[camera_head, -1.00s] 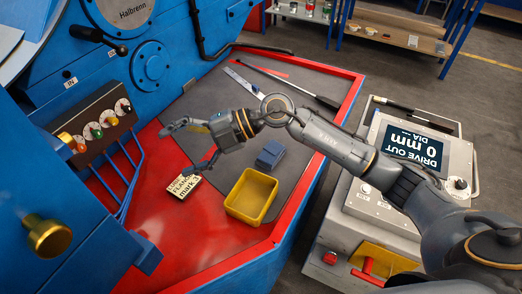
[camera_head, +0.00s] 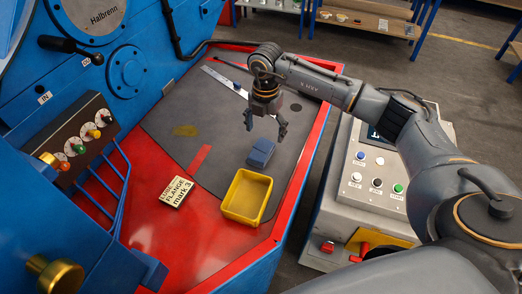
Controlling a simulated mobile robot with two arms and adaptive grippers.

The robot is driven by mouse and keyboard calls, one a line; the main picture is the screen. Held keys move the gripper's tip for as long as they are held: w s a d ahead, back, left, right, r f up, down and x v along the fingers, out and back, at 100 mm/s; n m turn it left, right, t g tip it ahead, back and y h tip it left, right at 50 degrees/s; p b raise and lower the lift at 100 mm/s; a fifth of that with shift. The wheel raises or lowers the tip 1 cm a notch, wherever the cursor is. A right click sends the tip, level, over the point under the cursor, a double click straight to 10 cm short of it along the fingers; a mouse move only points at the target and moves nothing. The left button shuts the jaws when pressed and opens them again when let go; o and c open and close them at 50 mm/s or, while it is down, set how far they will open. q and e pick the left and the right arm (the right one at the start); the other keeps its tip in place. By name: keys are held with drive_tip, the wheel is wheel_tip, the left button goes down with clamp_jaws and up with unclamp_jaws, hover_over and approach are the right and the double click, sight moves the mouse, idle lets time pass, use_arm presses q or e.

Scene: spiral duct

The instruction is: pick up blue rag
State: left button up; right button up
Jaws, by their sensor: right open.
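The blue rag (camera_head: 261,153) lies folded on the grey mat of the red-edged machine table, just behind the yellow tray. My right gripper (camera_head: 264,136) points down above and just behind the rag, with its fingers spread and nothing between them. The fingertips look close to the rag, but I cannot tell the exact height. My left gripper is not in view.
A yellow tray (camera_head: 247,197) stands in front of the rag. A label block (camera_head: 176,192) reading "LUBE FLANGE mark 3" lies to the left. A steel ruler (camera_head: 224,81) lies at the back. A control cabinet (camera_head: 364,190) stands right of the table.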

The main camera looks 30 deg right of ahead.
sight(263, 147)
drive_tip(key=shift+f, duration=0.65)
drive_tip(key=shift+a+f, duration=0.2)
drive_tip(key=shift+f, duration=0.15)
drive_tip(key=f, duration=0.1)
drive_tip(key=f+p, duration=0.1)
drive_tip(key=f, duration=0.1)
drive_tip(key=shift+s+a+f, duration=0.1)
drive_tip(key=shift+a+f, duration=0.15)
drive_tip(key=shift+f, duration=0.5)
drive_tip(key=c, duration=1.2)
drive_tip(key=shift+c, duration=0.2)
drive_tip(key=shift+r, duration=0.1)
